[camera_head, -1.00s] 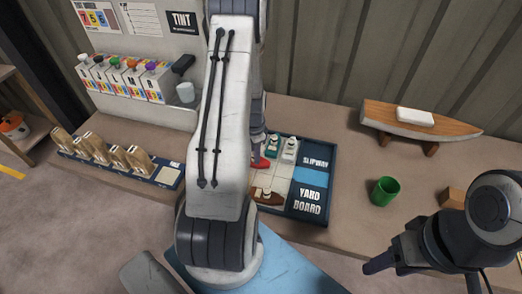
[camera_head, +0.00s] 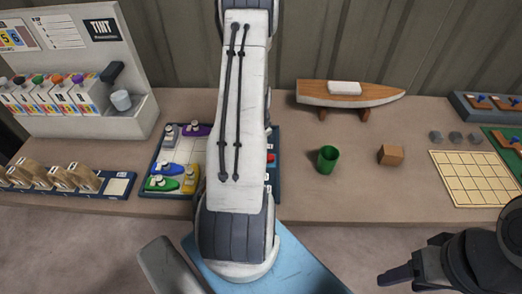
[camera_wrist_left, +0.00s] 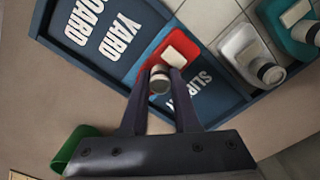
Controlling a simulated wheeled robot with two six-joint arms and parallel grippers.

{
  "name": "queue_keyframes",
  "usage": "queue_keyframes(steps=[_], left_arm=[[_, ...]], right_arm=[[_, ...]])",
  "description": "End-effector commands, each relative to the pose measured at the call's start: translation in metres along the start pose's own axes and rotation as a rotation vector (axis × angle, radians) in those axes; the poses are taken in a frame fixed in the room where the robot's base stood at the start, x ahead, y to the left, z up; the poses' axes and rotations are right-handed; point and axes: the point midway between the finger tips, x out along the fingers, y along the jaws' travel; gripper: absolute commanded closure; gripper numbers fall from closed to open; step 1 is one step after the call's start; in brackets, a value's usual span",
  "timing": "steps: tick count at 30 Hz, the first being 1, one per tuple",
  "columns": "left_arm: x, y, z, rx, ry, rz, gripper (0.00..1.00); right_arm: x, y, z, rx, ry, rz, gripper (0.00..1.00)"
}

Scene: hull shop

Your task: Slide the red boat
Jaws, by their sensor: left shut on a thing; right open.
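The red boat (camera_wrist_left: 150,56) has a white block on deck and a grey round funnel. In the left wrist view it lies on the light blue strip of the dark blue yard board (camera_wrist_left: 60,38), between the words YARD and SLIPWAY. My left gripper (camera_wrist_left: 161,84) is shut on the boat's funnel. In the head view my left arm covers the middle of the board (camera_head: 278,193) and hides that gripper; only a bit of the red boat (camera_head: 271,160) shows at the arm's right side. My right gripper (camera_head: 384,279) is open at the lower right, away from the board.
Other boats stand on the board, among them a green boat (camera_head: 160,184) and a yellow boat (camera_head: 190,180). A green cup (camera_head: 328,160) and a brown block (camera_head: 391,154) stand right of it. A wooden boat model (camera_head: 350,94) is behind. Table between board and cup is clear.

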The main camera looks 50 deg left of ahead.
Motion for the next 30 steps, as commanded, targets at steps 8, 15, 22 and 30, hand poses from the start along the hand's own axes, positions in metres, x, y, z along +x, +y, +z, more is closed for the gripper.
queue_keyframes(steps=[8,15,22,30], left_arm=[[-0.001,0.002,-0.006,0.006,0.007,-0.004,1.0],[-0.001,0.001,-0.003,0.003,0.005,-0.003,0.4],[-0.004,0.0,-0.002,0.002,0.004,-0.002,0.4],[-0.046,0.0,-0.004,0.004,0.009,-0.006,0.4]], right_arm=[[0.0,0.0,0.0,0.0,0.0,0.0,0.4],[0.0,0.0,0.0,0.0,0.0,0.0,0.4],[0.001,0.0,0.0,0.0,0.0,0.0,0.4],[0.006,0.001,0.0,0.0,0.0,0.0,0.4]])
